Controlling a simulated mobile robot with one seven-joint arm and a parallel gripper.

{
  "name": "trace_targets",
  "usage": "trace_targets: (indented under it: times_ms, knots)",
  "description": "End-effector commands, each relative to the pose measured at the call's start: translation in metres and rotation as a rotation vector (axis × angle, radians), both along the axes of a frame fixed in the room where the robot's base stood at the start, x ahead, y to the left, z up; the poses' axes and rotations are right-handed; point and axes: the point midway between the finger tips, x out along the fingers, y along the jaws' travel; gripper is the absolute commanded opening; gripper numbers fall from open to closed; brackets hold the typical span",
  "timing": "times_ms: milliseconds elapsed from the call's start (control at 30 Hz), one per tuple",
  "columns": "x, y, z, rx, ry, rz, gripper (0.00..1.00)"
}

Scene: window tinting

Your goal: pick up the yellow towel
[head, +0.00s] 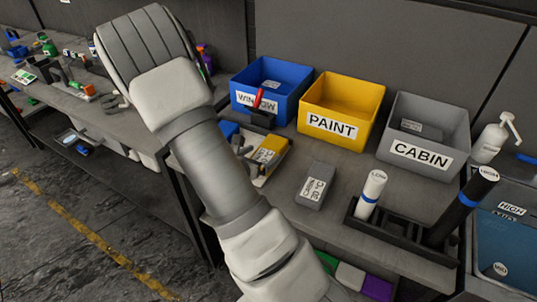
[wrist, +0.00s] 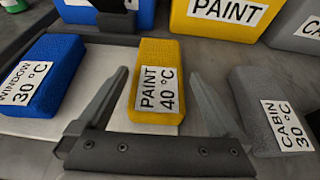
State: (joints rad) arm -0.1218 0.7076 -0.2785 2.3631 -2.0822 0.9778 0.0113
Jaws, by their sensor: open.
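The yellow towel (wrist: 160,75), a folded block labelled "PAINT 40 °C", lies on a light tray in the wrist view. It also shows in the head view (head: 268,152), partly hidden by my arm. My gripper (wrist: 158,82) is open, with one finger on each side of the towel's near part in the picture. No contact between fingers and towel shows.
A blue towel (wrist: 48,75) lies left of the yellow one and a grey towel (wrist: 270,110) lies right. Blue (head: 290,80), yellow (head: 368,95) and grey (head: 455,115) bins stand behind.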

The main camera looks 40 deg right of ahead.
Motion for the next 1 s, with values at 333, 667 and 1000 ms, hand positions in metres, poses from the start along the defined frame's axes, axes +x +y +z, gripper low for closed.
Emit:
trace_targets:
  times_ms: [333,667,1000]
  knots:
    - [0.017,-0.037,-0.017,0.000,0.002,-0.002,1.00]
    - [0.021,-0.044,-0.020,0.001,0.000,0.000,1.00]
    - [0.021,-0.044,-0.020,0.000,0.000,0.000,0.41]
